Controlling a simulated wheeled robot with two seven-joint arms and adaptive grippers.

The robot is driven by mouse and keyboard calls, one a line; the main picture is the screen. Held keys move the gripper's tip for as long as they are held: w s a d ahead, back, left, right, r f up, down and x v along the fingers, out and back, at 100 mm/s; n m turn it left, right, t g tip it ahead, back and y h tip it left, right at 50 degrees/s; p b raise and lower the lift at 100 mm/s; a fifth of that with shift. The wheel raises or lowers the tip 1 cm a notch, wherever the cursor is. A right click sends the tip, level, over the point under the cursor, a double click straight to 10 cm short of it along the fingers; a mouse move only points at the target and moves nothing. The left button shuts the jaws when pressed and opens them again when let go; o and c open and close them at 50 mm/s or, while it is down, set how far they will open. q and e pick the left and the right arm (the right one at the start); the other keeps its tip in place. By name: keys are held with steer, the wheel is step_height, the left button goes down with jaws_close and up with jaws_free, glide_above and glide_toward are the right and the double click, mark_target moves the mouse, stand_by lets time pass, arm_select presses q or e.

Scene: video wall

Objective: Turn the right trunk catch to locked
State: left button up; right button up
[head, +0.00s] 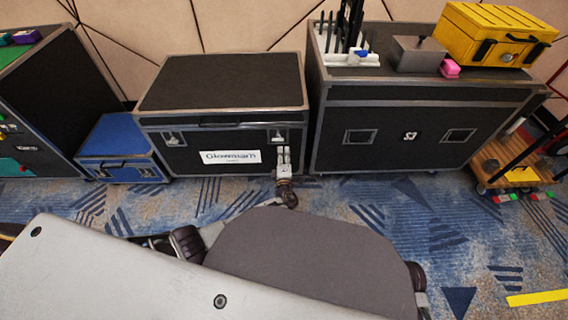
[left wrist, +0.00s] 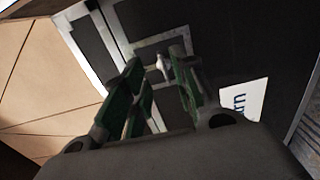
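The black trunk (head: 220,80) with metal edging stands against the wall, lid closed, with a white label (head: 230,157) on its front. Its right catch (head: 278,135) is a small silver lever in a recessed square plate; it also shows in the left wrist view (left wrist: 161,67). Its left catch (head: 174,139) sits at the same height. My left gripper (head: 283,152) is just in front of the right catch. In the left wrist view its dark green fingers (left wrist: 157,64) are apart, with the lever between their tips in the picture. I cannot tell whether they touch it. My right gripper is not in view.
A blue case (head: 118,150) stands on the left. The carpet in front is clear.

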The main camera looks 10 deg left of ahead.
arm_select(q)
steer(key=shift+v, duration=2.2)
